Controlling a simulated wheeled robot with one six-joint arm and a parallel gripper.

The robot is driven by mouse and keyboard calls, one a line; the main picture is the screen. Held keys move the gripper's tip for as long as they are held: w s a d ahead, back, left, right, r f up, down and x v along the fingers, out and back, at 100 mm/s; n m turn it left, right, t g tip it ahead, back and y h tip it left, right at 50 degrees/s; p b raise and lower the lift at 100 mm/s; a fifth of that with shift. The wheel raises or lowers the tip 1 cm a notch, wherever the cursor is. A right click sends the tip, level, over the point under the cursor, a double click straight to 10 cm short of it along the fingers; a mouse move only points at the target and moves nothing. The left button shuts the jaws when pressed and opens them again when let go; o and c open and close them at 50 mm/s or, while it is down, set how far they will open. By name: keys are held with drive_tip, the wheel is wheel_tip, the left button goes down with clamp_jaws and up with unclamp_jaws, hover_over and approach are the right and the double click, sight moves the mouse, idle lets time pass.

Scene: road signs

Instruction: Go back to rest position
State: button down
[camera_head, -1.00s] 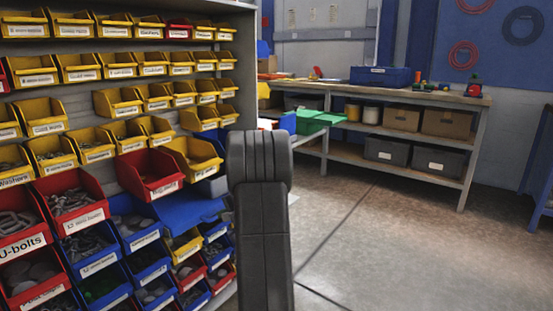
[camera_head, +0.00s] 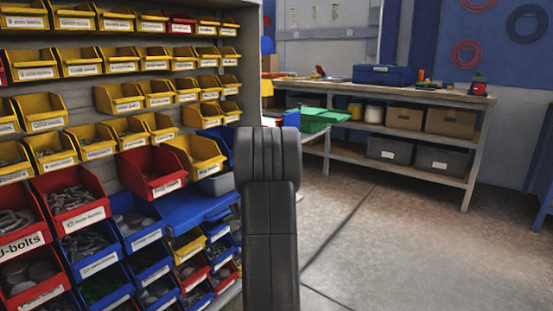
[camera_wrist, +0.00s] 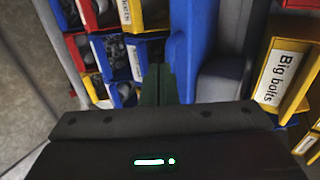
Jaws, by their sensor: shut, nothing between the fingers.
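My gripper (camera_wrist: 160,86) shows in the wrist view as two dark green-tinted fingers close together, shut and with nothing seen between them. They point toward the bin rack, in front of or beside a blue surface (camera_wrist: 186,45); I cannot tell whether they touch it. The yellow bin labelled "Big bolts" (camera_wrist: 287,72) is to the right of the fingers. In the head view my dark arm stands upright in the middle, and my gripper is hidden there.
A rack of yellow, red and blue bins fills the left; a red bin (camera_head: 149,172) and a yellow bin (camera_head: 198,156) jut out near my arm. A workbench (camera_head: 400,93) with a green bin (camera_head: 318,118) stands behind. The floor (camera_head: 400,245) at right is clear.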

drive_tip(key=s+d+r+p, duration=0.1)
drive_tip(key=s+d, duration=0.5)
drive_tip(key=d, duration=0.2)
drive_tip(key=s+d+r+p, duration=0.1)
drive_tip(key=s+d+r, duration=0.1)
drive_tip(key=s+d, duration=0.4)
drive_tip(key=shift+s+d, duration=0.35)
drive_tip(key=shift+d, duration=1.4)
